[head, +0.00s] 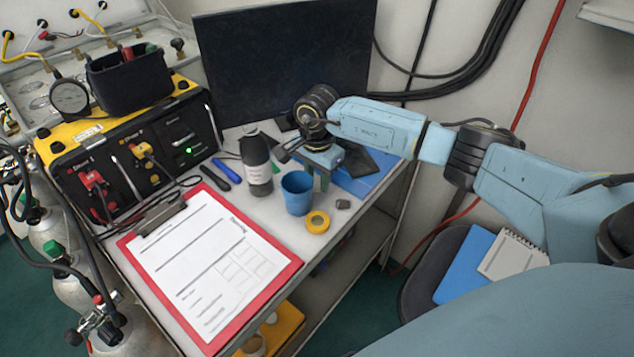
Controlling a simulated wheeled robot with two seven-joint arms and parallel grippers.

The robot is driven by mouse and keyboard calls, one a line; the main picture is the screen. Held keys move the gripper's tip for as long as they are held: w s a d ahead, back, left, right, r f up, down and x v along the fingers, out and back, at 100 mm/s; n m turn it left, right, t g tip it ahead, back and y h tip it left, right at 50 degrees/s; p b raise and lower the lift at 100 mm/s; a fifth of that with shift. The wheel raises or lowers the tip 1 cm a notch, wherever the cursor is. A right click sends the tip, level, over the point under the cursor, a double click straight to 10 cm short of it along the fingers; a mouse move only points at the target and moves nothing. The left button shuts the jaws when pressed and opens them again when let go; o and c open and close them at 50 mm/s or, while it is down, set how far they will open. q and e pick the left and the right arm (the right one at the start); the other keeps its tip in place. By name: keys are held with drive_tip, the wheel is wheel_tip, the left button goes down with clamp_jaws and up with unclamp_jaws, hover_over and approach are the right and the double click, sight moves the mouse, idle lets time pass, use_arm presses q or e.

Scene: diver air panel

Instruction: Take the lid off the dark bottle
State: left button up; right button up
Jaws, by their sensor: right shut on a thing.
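The dark bottle (258,172) stands upright on the white cart top, with a pale label on its front. Its narrower top is greyish; I cannot tell whether that is the lid or the bare neck. My right gripper (318,180) points down to the right of the bottle, behind the blue cup (297,194). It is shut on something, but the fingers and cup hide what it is. It is apart from the bottle's body. My left gripper is not in view.
A red clipboard (286,284) covers the cart's front. A monitor (285,65) stands behind; the air panel (135,155) is at left. A blue marker (227,171) lies left of the bottle.

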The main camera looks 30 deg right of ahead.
drive_tip(key=shift+f, duration=0.9)
drive_tip(key=shift+f, duration=0.1)
drive_tip(key=shift+f, duration=0.15)
drive_tip(key=o, duration=1.1)
drive_tip(key=shift+r, duration=0.2)
